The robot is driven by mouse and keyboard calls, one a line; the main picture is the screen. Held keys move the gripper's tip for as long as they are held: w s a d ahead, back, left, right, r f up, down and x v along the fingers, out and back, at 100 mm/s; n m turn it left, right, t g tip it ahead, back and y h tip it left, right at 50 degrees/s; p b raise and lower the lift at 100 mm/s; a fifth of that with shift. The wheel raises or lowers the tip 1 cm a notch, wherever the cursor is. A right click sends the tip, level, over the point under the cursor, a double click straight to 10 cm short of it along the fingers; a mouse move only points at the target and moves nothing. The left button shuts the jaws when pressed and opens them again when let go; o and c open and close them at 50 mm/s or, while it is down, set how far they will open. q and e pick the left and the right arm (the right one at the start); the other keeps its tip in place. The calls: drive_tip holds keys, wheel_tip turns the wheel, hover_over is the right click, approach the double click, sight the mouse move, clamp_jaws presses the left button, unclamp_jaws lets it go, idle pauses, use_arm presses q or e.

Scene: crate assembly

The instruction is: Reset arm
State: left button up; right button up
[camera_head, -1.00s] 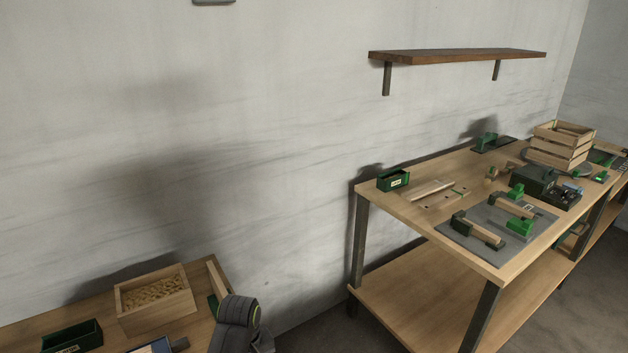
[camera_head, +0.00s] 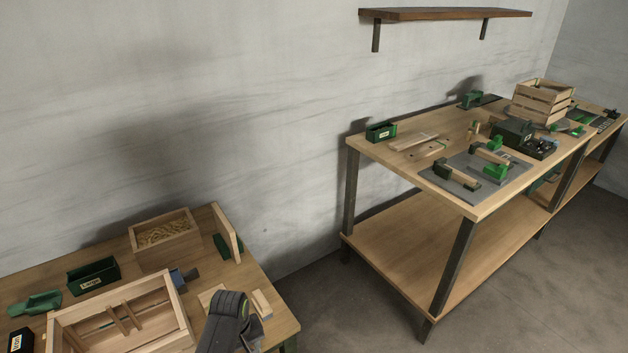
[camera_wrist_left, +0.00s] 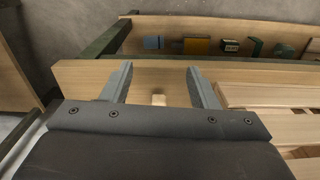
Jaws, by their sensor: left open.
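In the left wrist view my left gripper (camera_wrist_left: 158,85) is open, its two grey fingers apart. A small pale wooden piece (camera_wrist_left: 158,99) shows between and below the fingers, and I cannot tell whether it is loose. Nothing is clamped between the fingertips. The gripper is over the edge of a wooden bench (camera_wrist_left: 80,75). In the head view a dark arm link of mine (camera_head: 226,318) rises at the bottom, over the near bench (camera_head: 262,290). My right gripper is not in view.
A wooden crate frame (camera_head: 183,322), a box of shavings (camera_head: 190,225) and a green bin (camera_head: 93,277) stand on the near bench. A second workbench (camera_head: 470,205) holds fixtures and a slatted crate (camera_head: 541,103). Floor is clear between the benches. A shelf (camera_head: 445,14) hangs above.

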use_arm(q)
drive_tip(key=s+a+f+m, duration=0.1)
drive_tip(key=s+a+f, duration=0.3)
drive_tip(key=s+f, duration=0.6)
drive_tip(key=s+a+f+m, duration=0.25)
drive_tip(key=s+f, duration=0.45)
drive_tip(key=f, duration=0.5)
drive_tip(key=s+a+f, duration=0.2)
drive_tip(key=s+f, duration=0.1)
drive_tip(key=s, duration=0.5)
drive_tip(key=s+a+f+m+b, duration=0.1)
drive_tip(key=s+a+f, duration=0.1)
drive_tip(key=s, duration=0.7)
drive_tip(key=s+a+f+m+t+y, duration=0.1)
drive_tip(key=s+a+f, duration=0.2)
drive_tip(key=s, duration=0.5)
drive_tip(key=shift+s+f+b, duration=0.3)
drive_tip(key=shift+s+f, duration=0.1)
drive_tip(key=shift+f, duration=0.05)
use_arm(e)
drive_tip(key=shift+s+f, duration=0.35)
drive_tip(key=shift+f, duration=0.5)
